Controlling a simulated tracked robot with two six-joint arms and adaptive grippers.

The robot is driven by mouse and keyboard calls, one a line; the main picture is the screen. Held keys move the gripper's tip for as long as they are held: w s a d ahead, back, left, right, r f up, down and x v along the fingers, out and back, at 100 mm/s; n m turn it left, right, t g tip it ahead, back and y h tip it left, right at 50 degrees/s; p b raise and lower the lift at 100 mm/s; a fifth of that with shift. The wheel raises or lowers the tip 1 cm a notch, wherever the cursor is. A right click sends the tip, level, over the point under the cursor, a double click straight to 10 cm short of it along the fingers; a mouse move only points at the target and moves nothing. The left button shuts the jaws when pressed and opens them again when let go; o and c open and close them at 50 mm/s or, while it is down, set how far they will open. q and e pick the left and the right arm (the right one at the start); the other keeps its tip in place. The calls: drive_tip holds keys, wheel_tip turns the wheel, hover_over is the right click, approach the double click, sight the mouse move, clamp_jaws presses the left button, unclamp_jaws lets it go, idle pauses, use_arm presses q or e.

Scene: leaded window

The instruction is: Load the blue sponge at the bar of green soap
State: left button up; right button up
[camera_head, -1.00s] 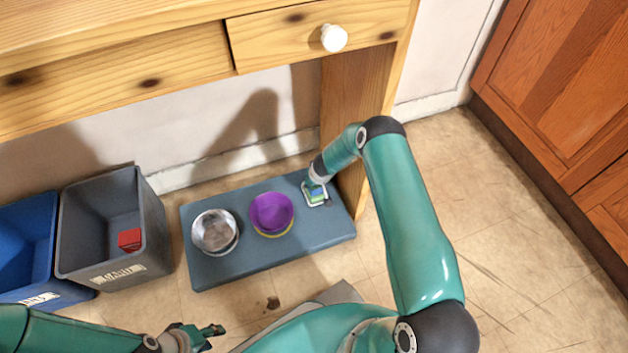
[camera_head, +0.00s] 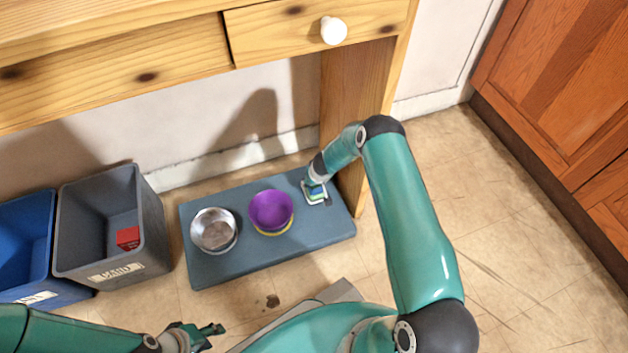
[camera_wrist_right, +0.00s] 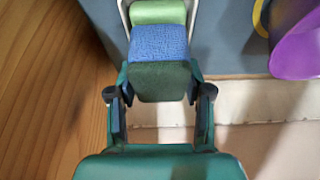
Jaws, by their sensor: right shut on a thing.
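The blue sponge (camera_wrist_right: 159,44) has a dark green scouring side and sits between the fingers of my right gripper (camera_wrist_right: 160,77), which is shut on it. In the head view the sponge (camera_head: 315,190) shows small below my right wrist. The bar of green soap (camera_wrist_right: 159,12) lies in a pale-rimmed dish, right beside the sponge's blue side in the wrist view. I cannot tell whether sponge and soap touch. My left gripper (camera_head: 212,334) is open and empty low in the head view, far from the soap.
The blue-grey mat (camera_head: 240,267) also carries a metal bowl (camera_head: 214,230) and a purple bowl (camera_head: 270,210) over a yellow one. A grey bin (camera_head: 110,235) with a red block and a blue bin (camera_head: 25,250) stand left. A wooden desk leg (camera_head: 352,120) rises close behind my right gripper.

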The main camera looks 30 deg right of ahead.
drive_tip(key=shift+f+b, duration=0.35)
drive_tip(key=shift+f, duration=0.15)
idle(1.1)
drive_tip(key=shift+r, duration=0.1)
drive_tip(key=shift+r+p, duration=3.15)
drive_tip(key=shift+r, duration=0.3)
